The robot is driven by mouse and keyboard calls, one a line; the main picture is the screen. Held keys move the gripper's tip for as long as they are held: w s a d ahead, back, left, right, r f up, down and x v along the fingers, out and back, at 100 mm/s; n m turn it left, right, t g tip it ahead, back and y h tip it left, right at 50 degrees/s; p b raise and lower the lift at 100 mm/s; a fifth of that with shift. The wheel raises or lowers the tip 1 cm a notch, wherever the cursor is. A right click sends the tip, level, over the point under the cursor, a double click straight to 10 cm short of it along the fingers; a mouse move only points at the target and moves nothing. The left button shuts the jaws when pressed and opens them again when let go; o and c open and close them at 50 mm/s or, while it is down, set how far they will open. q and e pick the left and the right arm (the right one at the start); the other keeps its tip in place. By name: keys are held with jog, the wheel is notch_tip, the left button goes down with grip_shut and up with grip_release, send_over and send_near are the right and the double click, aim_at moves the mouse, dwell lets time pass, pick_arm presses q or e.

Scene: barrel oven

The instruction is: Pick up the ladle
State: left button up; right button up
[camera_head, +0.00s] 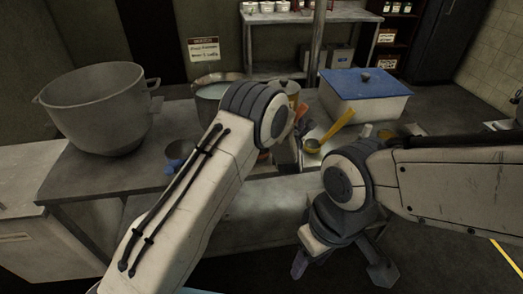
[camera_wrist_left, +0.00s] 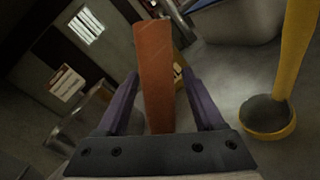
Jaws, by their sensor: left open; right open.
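The yellow ladle (camera_head: 339,124) leans at a slant on the table in the head view, its bowl low and its handle pointing up to the right. In the left wrist view the ladle (camera_wrist_left: 298,50) is at the right edge, its round bowl resting on the grey surface, outside the fingers. My left gripper (camera_wrist_left: 160,82) is open. An orange-brown bar (camera_wrist_left: 155,60) appears between its purple fingers; I cannot tell if they touch it. In the head view my left arm mostly hides this gripper. My right gripper (camera_head: 342,268) is open and empty, low in front of the table.
A large grey pot (camera_head: 98,108) stands on the table (camera_head: 95,185) at the left, with a blue mug (camera_head: 175,165) near it. Another pot (camera_head: 212,88) is behind my left arm. A blue-lidded box (camera_head: 365,85) stands behind the ladle. A shelf is at the back.

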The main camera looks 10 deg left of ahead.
pick_arm(q)
jog(key=shift+c, duration=0.3)
grip_shut()
jog(key=shift+r, duration=0.1)
